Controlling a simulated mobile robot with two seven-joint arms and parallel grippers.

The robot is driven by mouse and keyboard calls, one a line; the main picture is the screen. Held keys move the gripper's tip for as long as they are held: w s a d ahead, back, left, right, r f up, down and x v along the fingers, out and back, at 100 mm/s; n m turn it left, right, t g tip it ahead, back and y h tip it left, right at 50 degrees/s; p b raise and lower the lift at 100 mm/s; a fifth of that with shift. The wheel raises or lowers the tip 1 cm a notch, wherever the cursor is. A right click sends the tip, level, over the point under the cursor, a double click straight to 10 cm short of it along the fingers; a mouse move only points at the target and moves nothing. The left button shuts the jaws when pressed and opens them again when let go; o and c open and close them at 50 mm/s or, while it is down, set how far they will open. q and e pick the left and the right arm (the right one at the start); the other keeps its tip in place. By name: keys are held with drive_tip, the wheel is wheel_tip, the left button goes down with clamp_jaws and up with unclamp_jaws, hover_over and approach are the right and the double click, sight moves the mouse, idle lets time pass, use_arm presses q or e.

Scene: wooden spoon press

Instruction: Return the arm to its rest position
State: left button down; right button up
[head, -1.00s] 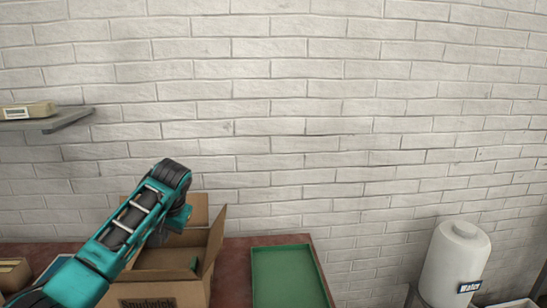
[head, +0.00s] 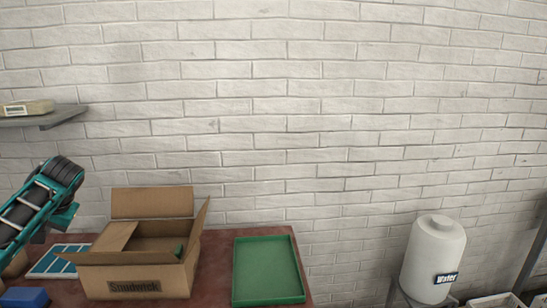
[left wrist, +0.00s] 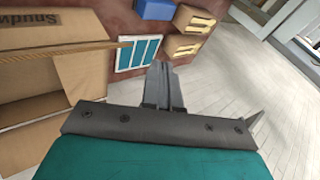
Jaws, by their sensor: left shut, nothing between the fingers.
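My left arm shows at the left edge of the head view, bent, with its teal and black links left of the open cardboard box (head: 135,283). Its fingers are not clearly seen there. In the left wrist view my left gripper (left wrist: 162,68) is shut and empty, with its fingers together above the table side. The cardboard box (left wrist: 80,60) lies left of the fingers in that view, apart from them. The blue-and-white panelled item (left wrist: 138,53) shows just beyond the fingertips. My right gripper is in neither view.
A green tray (head: 240,272) lies right of the box on the reddish table (head: 215,262). A grey shelf (head: 45,119) is on the brick wall at left. A white water tank (head: 433,255) stands at right. A blue item (head: 24,297) is at the front left.

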use_arm(q)
drive_tip(key=s+a+r+n+g+y, duration=0.1)
drive_tip(key=s+a+r, duration=0.2)
drive_tip(key=s+a, duration=0.3)
drive_tip(key=s+a+r+n+g+y, duration=0.1)
drive_tip(key=s+a+r+n, duration=0.15)
drive_tip(key=a, duration=0.65)
drive_tip(key=w+d+f+m+t, duration=0.1)
drive_tip(key=d+f+m+t, duration=0.25)
drive_tip(key=f, duration=0.35)
drive_tip(key=w+d+f+m+t, duration=0.1)
drive_tip(key=d+f+m+t, duration=0.2)
drive_tip(key=f, duration=0.4)
drive_tip(key=s+d+f+m+t+h, duration=0.2)
drive_tip(key=s+d+f+m+h, duration=0.3)
drive_tip(key=d+f, duration=0.5)
drive_tip(key=s+d+f+m+t+h, duration=0.1)
drive_tip(key=s+d+f+m+h, duration=0.2)
drive_tip(key=s+d, duration=0.45)
drive_tip(key=s+d+f+m+h, duration=0.3)
drive_tip(key=s+d, duration=0.3)
drive_tip(key=d, duration=0.3)
drive_tip(key=s+d+f+n+t, duration=0.1)
drive_tip(key=d+f+n, duration=0.1)
drive_tip(key=d+n, duration=0.7)
drive_tip(key=d, duration=0.7)
drive_tip(key=shift+s+d+h, duration=0.15)
drive_tip(key=shift+h, duration=0.25)
drive_tip(key=shift+f+t, duration=0.1)
drive_tip(key=shift+t, duration=0.15)
